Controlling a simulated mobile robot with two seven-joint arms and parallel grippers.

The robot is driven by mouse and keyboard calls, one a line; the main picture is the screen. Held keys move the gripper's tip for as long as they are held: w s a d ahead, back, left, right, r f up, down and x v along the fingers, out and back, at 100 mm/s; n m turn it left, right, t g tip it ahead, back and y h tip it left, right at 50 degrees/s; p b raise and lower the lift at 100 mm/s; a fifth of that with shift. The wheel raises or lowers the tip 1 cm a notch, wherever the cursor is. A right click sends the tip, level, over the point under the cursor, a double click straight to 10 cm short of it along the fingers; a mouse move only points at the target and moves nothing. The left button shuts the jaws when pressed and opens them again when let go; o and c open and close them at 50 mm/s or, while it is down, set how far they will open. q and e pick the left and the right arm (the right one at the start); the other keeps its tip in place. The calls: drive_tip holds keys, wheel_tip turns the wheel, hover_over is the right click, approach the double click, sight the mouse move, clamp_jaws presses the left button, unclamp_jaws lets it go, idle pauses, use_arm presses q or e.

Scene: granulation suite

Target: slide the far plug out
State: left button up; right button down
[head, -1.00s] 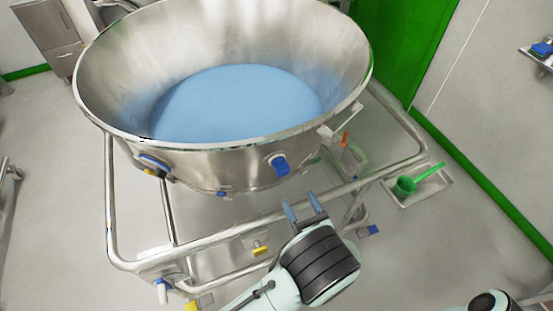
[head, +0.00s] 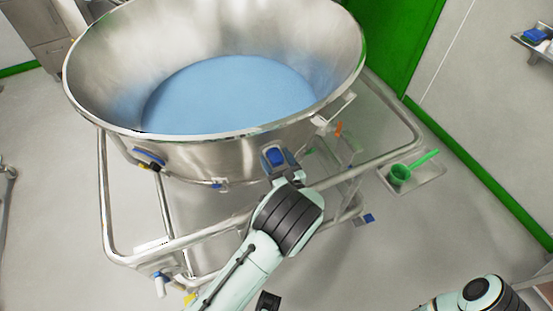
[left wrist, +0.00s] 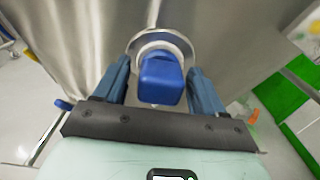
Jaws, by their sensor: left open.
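A blue plug (head: 274,156) sits in a round metal port on the front wall of the big steel bowl (head: 210,150). My left gripper (head: 281,168) is at this plug, fingers open. In the left wrist view the blue plug (left wrist: 161,80) lies between the two fingers (left wrist: 160,72), with a narrow gap showing on each side; it is still seated in its ring. Another blue fitting (head: 149,156) is on the bowl wall further left. The pictures do not make clear which one is called far. My right gripper is not in view; part of my right arm shows at lower right.
Blue material (head: 230,95) fills the bowl's bottom. A tubular steel frame (head: 190,240) surrounds the bowl, with a rail below my left wrist. A tray (head: 425,180) with a green scoop (head: 401,174) lies to the right. A green door (head: 400,35) stands behind.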

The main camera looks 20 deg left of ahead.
sight(279, 164)
use_arm(q)
clamp_jaws()
drive_tip(key=p+v, duration=0.1)
drive_tip(key=v, duration=0.2)
drive_tip(key=shift+s+d, duration=0.1)
drive_tip(key=shift+d, duration=0.15)
drive_tip(key=shift+a+f, duration=0.1)
drive_tip(key=shift+c, duration=1.3)
unclamp_jaws()
drive_tip(key=shift+o, duration=1.3)
drive_tip(key=shift+s, duration=0.1)
drive_tip(key=v, duration=1.3)
drive_tip(key=shift+d, duration=0.25)
drive_tip(key=shift+s, duration=0.1)
